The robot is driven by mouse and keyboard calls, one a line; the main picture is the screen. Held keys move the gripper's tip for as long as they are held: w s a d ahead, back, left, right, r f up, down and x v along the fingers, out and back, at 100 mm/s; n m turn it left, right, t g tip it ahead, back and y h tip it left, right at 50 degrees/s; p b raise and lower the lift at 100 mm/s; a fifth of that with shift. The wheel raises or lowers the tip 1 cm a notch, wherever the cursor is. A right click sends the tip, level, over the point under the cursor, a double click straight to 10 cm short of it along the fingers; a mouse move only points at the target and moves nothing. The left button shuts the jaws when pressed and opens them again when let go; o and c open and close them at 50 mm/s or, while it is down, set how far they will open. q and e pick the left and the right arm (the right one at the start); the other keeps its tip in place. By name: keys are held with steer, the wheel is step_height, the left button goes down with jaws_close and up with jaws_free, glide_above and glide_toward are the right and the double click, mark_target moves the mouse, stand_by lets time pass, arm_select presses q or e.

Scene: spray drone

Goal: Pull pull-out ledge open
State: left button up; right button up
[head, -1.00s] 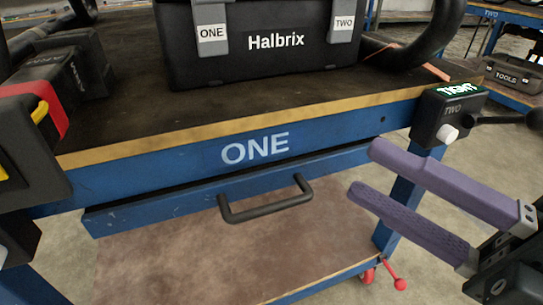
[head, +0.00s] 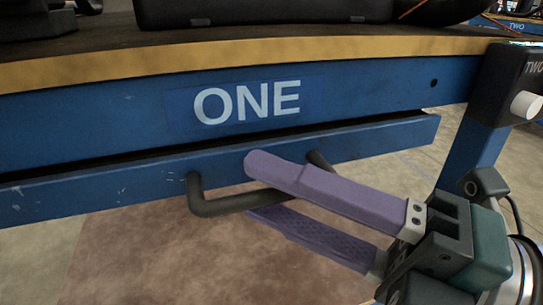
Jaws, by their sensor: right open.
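The pull-out ledge (head: 130,188) is a blue drawer-like front under the bench edge marked ONE, with a dark gap above it. Its black bar handle (head: 228,207) sticks out at the middle. My right gripper (head: 258,188) comes in from the right with two purple fingers. The fingers are open, one above the handle bar and one below it. The upper finger covers part of the handle's right half. I cannot tell whether either finger touches the bar. My left gripper is not in view.
The blue bench (head: 370,90) with a yellow-brown edge runs across above the ledge. A dark case (head: 260,10) stands on top. A black box with a white knob (head: 526,105) sits at the bench's right corner, by a blue leg. The floor below is open.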

steer(key=shift+w+a, duration=0.15)
steer(key=shift+a, duration=0.25)
steer(key=shift+c, duration=0.4)
jaws_close()
stand_by(0.8)
